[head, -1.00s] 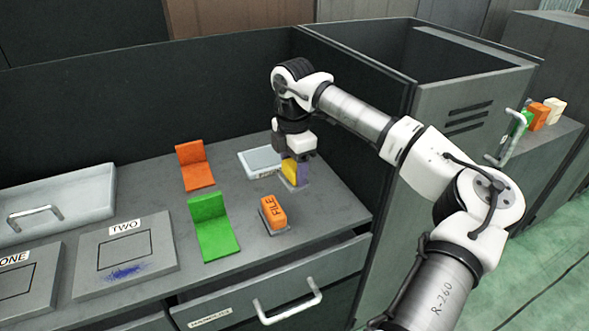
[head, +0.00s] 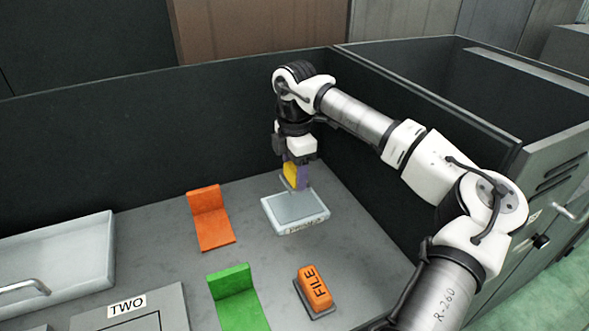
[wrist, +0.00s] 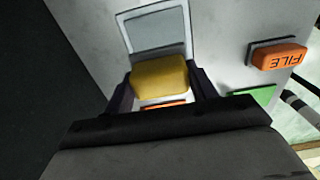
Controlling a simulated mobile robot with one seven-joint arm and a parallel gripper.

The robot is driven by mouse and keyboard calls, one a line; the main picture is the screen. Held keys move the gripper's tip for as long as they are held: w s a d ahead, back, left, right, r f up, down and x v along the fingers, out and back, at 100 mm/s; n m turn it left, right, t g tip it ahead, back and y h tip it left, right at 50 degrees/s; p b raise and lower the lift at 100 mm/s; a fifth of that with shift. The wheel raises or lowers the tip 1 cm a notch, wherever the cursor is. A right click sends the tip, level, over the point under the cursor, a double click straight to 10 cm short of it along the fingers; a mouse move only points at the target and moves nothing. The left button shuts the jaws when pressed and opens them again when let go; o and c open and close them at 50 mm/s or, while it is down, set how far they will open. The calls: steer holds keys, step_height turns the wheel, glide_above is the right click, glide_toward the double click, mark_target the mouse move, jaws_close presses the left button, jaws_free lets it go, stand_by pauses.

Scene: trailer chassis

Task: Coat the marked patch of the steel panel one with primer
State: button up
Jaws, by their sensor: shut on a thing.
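My gripper (head: 299,180) is shut on a yellow block (head: 290,173), which also shows between the fingers in the wrist view (wrist: 160,78). The block is held above the back part of a shallow white tray (head: 273,216) with a grey inside. The tray's front label is too small to read. I cannot tell whether the block touches the tray. The tray also shows beyond the block in the wrist view (wrist: 122,22). Panel TWO (head: 172,305) is at the lower left, mostly cut off by the frame. Panel one is out of view now.
An orange angled stand (head: 210,215) and a green one (head: 235,295) stand left of the tray. An orange block marked FILE (head: 313,285) sits on a grey base in front. A pale bin with a handle (head: 60,255) is at left. Dark walls close the back and right.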

steer(key=shift+f+b, duration=1.65)
steer(key=shift+f, duration=1.3)
steer(key=shift+f+b, duration=0.55)
steer(key=shift+f, duration=0.05)
steer(key=shift+r, duration=0.1)
steer(key=shift+r+p, duration=1.85)
steer(key=shift+r, duration=1.65)
